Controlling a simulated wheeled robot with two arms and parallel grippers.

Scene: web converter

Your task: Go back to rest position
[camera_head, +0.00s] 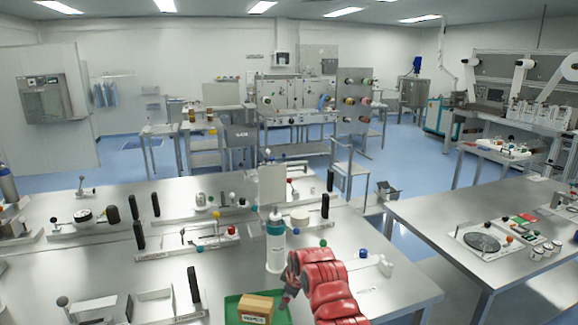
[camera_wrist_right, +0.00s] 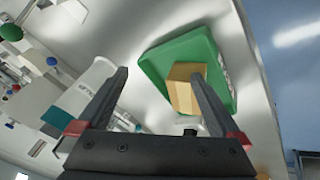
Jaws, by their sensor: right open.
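My right arm is red, and its gripper (camera_head: 289,292) is above the front of the steel table, near the box in the head view. In the right wrist view the gripper (camera_wrist_right: 160,76) has its two dark fingers spread wide, with nothing held between them. A small cardboard box (camera_head: 257,308) sits on a green tray (camera_head: 233,303). The box (camera_wrist_right: 183,90) and tray (camera_wrist_right: 165,53) also show beyond the fingertips in the wrist view, the box partly behind one finger. My left gripper is not in view.
A white bottle (camera_head: 275,247) stands upright just behind the gripper and tray. Fixtures with black handles (camera_head: 139,236) spread across the left of the table. A second steel table (camera_head: 440,225) is at the right, beyond a gap of floor.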

